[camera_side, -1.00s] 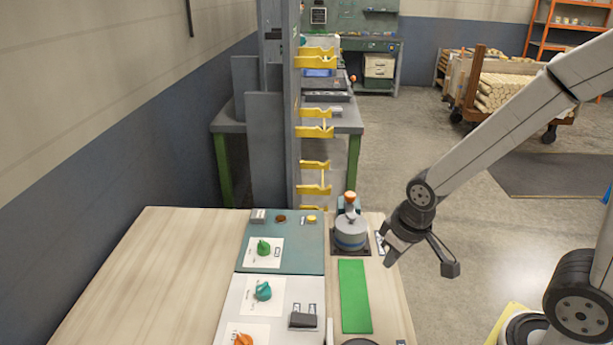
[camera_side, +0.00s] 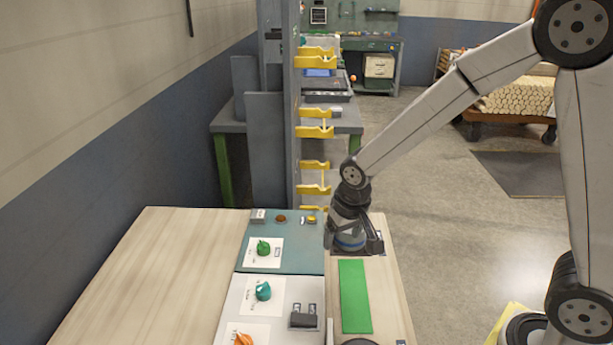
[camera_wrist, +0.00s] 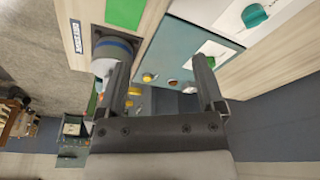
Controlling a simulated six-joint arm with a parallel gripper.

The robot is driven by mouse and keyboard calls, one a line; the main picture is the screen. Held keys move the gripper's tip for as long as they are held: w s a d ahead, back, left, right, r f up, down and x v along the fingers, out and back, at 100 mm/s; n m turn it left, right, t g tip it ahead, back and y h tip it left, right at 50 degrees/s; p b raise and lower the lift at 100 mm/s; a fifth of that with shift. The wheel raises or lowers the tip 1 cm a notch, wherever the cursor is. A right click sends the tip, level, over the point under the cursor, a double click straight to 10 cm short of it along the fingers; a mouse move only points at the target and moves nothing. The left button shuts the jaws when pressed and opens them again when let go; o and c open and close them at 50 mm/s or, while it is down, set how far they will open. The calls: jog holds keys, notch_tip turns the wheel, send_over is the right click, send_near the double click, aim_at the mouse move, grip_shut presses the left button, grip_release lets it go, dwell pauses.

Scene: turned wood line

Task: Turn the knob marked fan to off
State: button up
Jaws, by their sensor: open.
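Three knobs stand on white plates in the side view: a green knob (camera_side: 263,248) on the teal panel (camera_side: 285,262), a teal knob (camera_side: 263,291) and an orange knob (camera_side: 243,340) on the white panel (camera_side: 283,283). The lettering is too small to read, so I cannot tell which is marked fan.
A grey cylinder with a blue band (camera_side: 349,242) stands close beside my gripper, partly hidden by my arm. A green strip (camera_side: 355,297) and a black rocker switch (camera_side: 303,320) lie nearer. A grey post with yellow brackets (camera_side: 314,190) rises behind. The wooden table's left side (camera_side: 160,275) is bare.

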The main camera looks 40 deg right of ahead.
jog(key=w+a+f+m+h, duration=0.1)
jog(key=w+a+f+m, duration=0.2)
jog(key=w, duration=0.8)
jog(key=m+h, duration=0.2)
jog(key=m, duration=0.3)
send_near(263, 244)
notch_tip(263, 244, down, 2)
jog(key=shift+w+d+f, duration=0.2)
jog(key=shift+w+d, duration=0.05)
jog(key=shift+d, duration=0.15)
jog(key=shift+x, duration=3.85)
jog(key=shift+w, duration=0.1)
grip_shut()
